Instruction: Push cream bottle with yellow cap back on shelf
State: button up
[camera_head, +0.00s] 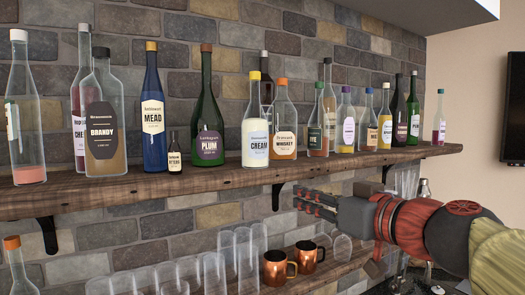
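The cream bottle (255,122) is clear glass with pale contents, a "CREAM" label and a yellow cap. It stands upright on the upper wooden shelf (130,191), near its front edge. It is between the green plum bottle (208,112) and the whiskey bottle (284,122). My gripper (298,200) is below the upper shelf, to the right of and lower than the cream bottle, with its fingers pointing left. It touches no bottle and nothing shows between the fingers. The gap between the fingertips is too unclear to judge.
Brandy (103,128) and mead (153,112) bottles stand on the left of the upper shelf; several small bottles are on the right. Brackets (279,191) support it. The lower shelf holds clear glasses (220,262) and copper mugs (277,268). A brick wall (228,30) is behind.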

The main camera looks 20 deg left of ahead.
jog(key=p, duration=0.1)
send_near(262, 156)
jog(key=shift+t+y, duration=0.3)
jog(key=shift+y, duration=0.1)
jog(key=shift+f+p+x, duration=0.25)
jog(key=shift+p+x, duration=0.45)
jog(key=shift+x, duration=0.55)
jog(key=shift+f+p+x, duration=0.25)
jog(key=shift+p+x, duration=0.45)
jog(key=shift+x, duration=0.5)
jog(key=shift+a, duration=0.1)
jog(key=shift+w+a+n, duration=0.25)
jog(key=shift+w+n, duration=0.05)
jog(key=shift+w+a, duration=0.15)
jog(key=shift+a, duration=0.05)
jog(key=shift+w+a, duration=0.3)
jog(key=shift+w+a, duration=0.2)
jog(key=shift+a, duration=0.05)
